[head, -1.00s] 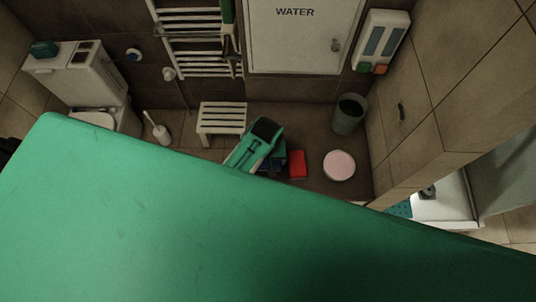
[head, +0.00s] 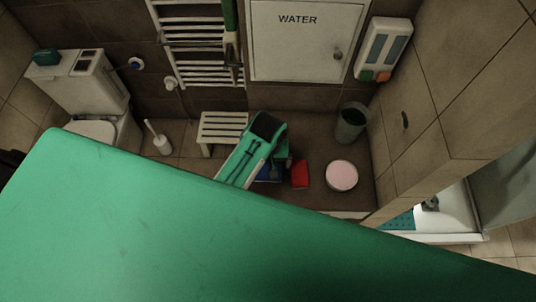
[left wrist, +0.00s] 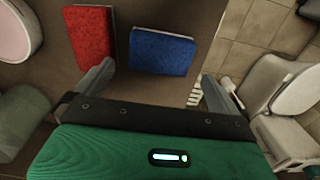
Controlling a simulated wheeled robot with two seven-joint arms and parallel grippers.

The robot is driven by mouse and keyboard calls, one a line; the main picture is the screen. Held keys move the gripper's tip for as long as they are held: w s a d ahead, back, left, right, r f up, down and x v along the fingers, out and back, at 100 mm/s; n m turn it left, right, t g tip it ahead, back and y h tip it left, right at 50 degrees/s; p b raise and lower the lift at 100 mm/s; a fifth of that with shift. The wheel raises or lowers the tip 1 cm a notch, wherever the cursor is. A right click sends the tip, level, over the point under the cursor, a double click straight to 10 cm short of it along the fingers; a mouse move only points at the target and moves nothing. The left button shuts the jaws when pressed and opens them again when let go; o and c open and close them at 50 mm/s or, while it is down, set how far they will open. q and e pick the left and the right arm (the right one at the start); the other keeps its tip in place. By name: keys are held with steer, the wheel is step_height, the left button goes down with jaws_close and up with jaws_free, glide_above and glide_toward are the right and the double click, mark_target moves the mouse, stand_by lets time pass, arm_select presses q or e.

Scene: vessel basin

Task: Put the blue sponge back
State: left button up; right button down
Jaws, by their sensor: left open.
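The blue sponge (head: 268,174) is a flat block lying on the brown floor, partly hidden by my left arm in the head view. It shows whole in the left wrist view (left wrist: 161,52). My left gripper (head: 284,155) is over the sponge area, pointing down and mostly hidden by its own arm. In the left wrist view its two fingers (left wrist: 158,74) are spread wide, with nothing between them. The blue sponge lies beyond the fingertips, roughly centred between them and apart from them. My right gripper is in neither view.
A red sponge (head: 300,174) lies close to the right of the blue one. A round pink-topped item (head: 341,175) and a grey bin (head: 350,122) stand further right. A slatted white stool (head: 222,128) is left of my arm. A toilet (head: 95,105) stands at far left.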

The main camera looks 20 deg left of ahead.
arm_select(q)
step_height(320, 180, up, 6)
steer(key=shift+b, duration=0.6)
steer(key=shift+f, duration=0.1)
